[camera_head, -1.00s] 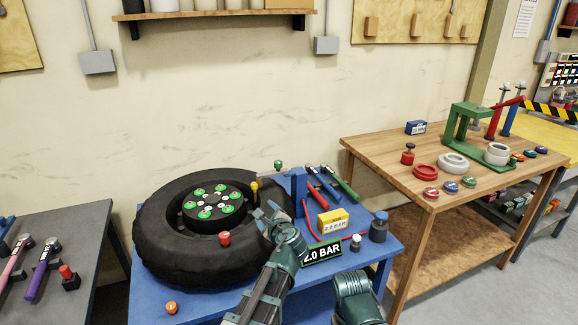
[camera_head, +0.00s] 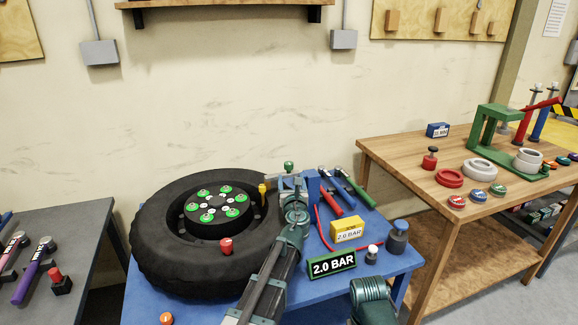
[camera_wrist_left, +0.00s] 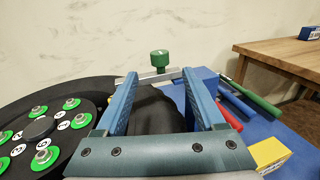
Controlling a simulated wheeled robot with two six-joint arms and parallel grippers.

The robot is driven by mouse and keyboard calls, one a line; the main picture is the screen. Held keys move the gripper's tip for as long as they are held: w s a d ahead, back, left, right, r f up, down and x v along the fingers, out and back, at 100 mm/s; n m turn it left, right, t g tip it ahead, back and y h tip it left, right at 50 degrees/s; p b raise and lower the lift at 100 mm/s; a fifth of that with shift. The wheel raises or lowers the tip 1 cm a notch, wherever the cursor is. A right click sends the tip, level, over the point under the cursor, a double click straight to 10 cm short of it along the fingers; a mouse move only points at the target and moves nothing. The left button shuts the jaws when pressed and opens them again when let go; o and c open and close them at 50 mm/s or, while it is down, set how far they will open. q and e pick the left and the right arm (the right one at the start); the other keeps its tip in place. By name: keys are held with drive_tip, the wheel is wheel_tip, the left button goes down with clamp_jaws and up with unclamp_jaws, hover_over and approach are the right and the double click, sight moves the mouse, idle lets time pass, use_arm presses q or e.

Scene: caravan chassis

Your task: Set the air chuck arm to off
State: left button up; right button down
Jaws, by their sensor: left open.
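The likely air chuck arm is a grey bar with a green knob (camera_head: 289,166), behind my left gripper at the tire's right edge. In the left wrist view the green knob (camera_wrist_left: 160,59) stands above the grey bar, just beyond the fingertips. My left gripper (camera_head: 291,182) is open and empty beside a blue post (camera_head: 313,188). In the wrist view its two blue fingers (camera_wrist_left: 160,76) are spread either side of the knob, apparently short of it. Part of the bar is hidden by the fingers. My right gripper is out of view.
The black tire (camera_head: 150,240) fills the left of the blue table (camera_head: 300,295). A yellow-topped peg (camera_head: 262,190) and red knob (camera_head: 226,246) are close left of my arm. A 2.0 BAR sign (camera_head: 332,264), yellow box (camera_head: 348,229) and hammers (camera_head: 355,188) are at right.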

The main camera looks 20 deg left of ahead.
sight(289, 167)
use_arm(q)
drive_tip(key=x, duration=1)
drive_tip(key=shift+w+a, duration=0.15)
drive_tip(key=shift+w, duration=0.2)
clamp_jaws()
idle(0.8)
